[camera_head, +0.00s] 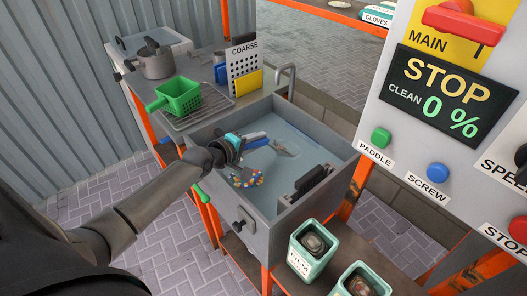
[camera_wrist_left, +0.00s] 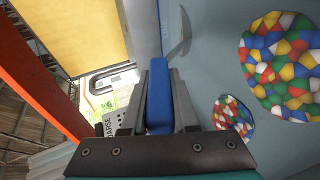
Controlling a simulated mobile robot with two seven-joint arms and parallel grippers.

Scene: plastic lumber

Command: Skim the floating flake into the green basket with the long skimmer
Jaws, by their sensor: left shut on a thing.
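In the head view my left gripper (camera_head: 240,142) reaches over the left part of the grey water tank (camera_head: 262,222). It is shut on a blue handle (camera_head: 256,137), which also shows between the fingers in the left wrist view (camera_wrist_left: 158,95). A grey end (camera_head: 285,148), seemingly the skimmer's head, lies beyond it at the water; its exact tilt is unclear. Multicoloured flake (camera_head: 246,178) floats in the tank near my gripper. The left wrist view shows a large flake patch (camera_wrist_left: 285,60) and a smaller one (camera_wrist_left: 233,115). The green basket (camera_head: 178,97) stands on a rack behind the tank. My right gripper is not in view.
A COARSE board (camera_head: 242,68) and a metal pot (camera_head: 155,60) stand behind. A black fitting (camera_head: 308,182) sits at the tank's right side. Teal tins (camera_head: 313,247) stand in front. The STOP control panel (camera_head: 450,90) is at right, reading CLEAN 0 %.

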